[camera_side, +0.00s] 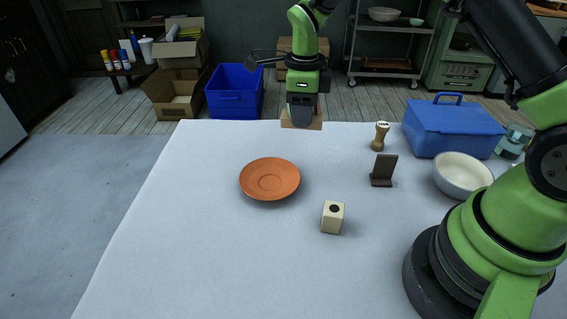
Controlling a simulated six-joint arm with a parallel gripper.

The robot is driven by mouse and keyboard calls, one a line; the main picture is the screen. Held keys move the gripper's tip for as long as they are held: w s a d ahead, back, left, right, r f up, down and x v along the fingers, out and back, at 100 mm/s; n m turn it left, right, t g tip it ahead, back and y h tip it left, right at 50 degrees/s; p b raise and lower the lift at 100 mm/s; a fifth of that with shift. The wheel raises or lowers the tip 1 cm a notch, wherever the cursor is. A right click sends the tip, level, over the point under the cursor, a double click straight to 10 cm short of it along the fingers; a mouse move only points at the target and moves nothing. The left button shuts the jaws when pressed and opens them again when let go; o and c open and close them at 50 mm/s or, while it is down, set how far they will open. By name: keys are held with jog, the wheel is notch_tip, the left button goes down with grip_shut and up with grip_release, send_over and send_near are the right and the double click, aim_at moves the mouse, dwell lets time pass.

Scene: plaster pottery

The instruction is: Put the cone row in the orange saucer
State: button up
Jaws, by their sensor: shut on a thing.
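The orange saucer (269,180) lies flat and empty on the pale table, left of centre. My gripper (302,119) is at the table's far edge, behind and a little right of the saucer, pointing down. It is shut on a tan piece, which I take as the cone row (287,122). Only the tan sides and lower edge show around the fingers; the rest is hidden. I cannot tell whether it touches the table.
A cream block with a dark spot (332,219) stands right of and nearer than the saucer. A dark stand (383,170), wooden stamp (380,137), white bowl (463,175) and blue toolbox (453,128) are at the right. The table's left and front are clear.

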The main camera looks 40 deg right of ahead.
jog(key=a+r+n, duration=0.1)
jog(key=a, duration=0.7)
send_over(270, 183)
jog(key=shift+f, duration=4.75)
jog(key=shift+f, duration=0.1)
jog(key=shift+f, duration=0.5)
jog(key=o, duration=1)
jog(key=shift+r, duration=0.15)
